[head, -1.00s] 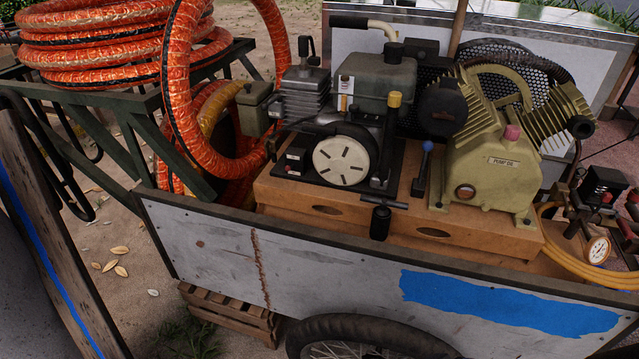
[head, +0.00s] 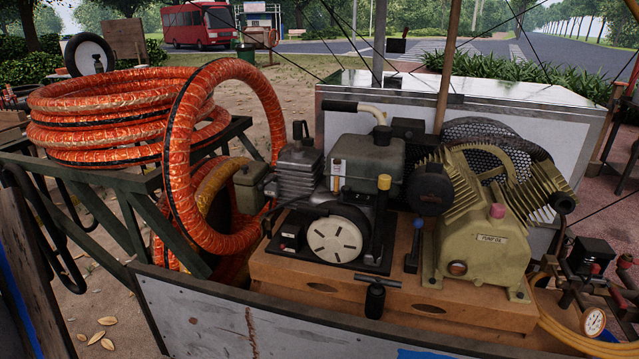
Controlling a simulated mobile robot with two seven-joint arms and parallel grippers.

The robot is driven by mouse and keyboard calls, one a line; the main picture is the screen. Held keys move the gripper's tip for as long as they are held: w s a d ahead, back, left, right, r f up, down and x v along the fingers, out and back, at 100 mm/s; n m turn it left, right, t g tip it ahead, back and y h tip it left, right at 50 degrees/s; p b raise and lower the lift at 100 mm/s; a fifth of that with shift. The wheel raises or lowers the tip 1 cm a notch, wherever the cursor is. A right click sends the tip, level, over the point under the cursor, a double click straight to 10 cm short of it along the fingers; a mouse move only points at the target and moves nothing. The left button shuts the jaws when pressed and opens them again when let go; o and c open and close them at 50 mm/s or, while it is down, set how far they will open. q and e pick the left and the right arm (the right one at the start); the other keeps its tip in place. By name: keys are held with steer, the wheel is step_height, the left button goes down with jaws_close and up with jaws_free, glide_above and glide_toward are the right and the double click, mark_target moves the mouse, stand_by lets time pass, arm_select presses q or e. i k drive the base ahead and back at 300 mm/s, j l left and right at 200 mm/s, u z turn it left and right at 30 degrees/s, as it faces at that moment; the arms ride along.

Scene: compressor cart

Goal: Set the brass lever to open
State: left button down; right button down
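I cannot clearly make out a brass lever in the head view. At the right edge stands a group of dark fittings (head: 592,262) with small red parts, a round white gauge (head: 593,321) and yellow hose; the group is partly cut off by the frame. A short upright lever with a blue knob (head: 416,224) stands between the engine (head: 362,172) and the olive pump (head: 480,240); it does not look brass. Neither of my grippers is in view.
The cart's white side wall (head: 220,315) runs along the front. Thick orange hose coils (head: 110,115) lie on a green rack at left, and one loop hangs beside the engine. A white box (head: 560,130) stands behind. A red bus (head: 199,25) is far off.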

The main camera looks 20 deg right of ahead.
mark_target(558, 282)
steer(key=z, duration=1.4)
